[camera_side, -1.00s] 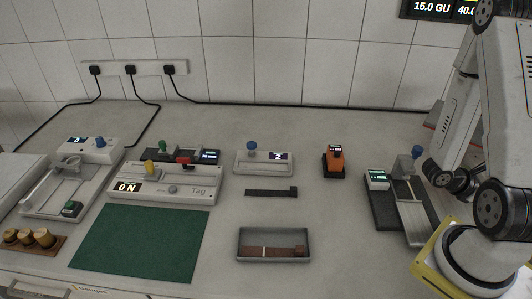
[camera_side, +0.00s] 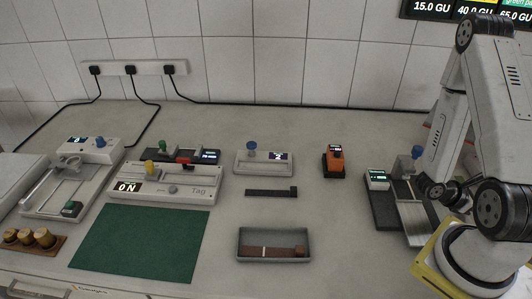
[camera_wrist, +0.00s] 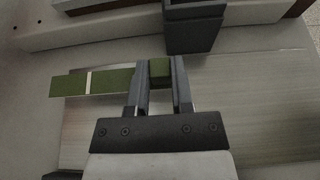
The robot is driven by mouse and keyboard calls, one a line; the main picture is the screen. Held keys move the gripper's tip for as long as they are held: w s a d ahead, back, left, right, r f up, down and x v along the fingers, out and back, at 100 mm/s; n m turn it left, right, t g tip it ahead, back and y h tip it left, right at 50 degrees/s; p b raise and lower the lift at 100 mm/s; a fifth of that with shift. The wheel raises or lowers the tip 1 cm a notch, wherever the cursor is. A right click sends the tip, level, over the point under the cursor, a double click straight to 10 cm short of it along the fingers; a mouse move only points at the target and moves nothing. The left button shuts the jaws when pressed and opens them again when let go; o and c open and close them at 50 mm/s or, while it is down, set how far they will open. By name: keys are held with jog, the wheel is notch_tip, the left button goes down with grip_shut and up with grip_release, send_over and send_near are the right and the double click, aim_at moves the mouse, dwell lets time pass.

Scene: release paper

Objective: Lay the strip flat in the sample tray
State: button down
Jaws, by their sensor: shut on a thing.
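In the wrist view my gripper (camera_wrist: 160,72) is shut on the green block at the end of a green strip (camera_wrist: 112,81). The strip has a pale line across it and reaches out to the left, over a brushed metal plate (camera_wrist: 255,100). I cannot tell whether it touches the plate. In the side view my gripper is at the right-hand device (camera_side: 408,210), small and partly hidden by my arm. The grey sample tray (camera_side: 241,256) stands at front centre. A brown strip (camera_side: 283,252) with a pale line and an end block lies in it.
A dark strip (camera_side: 268,192) lies behind the tray. An orange device (camera_side: 333,160) and a white device with a blue knob (camera_side: 262,166) stand further back. A green mat (camera_side: 145,243) is to the left. Bench between tray and right-hand device is clear.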

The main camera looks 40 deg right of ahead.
jog(key=shift+f, duration=1.8)
jog(key=shift+f, duration=0.1)
jog(key=c, duration=0.5)
grip_release()
jog(key=shift+w+a+r, duration=0.35)
jog(key=shift+w, duration=0.1)
jog(key=shift+v, duration=5.4)
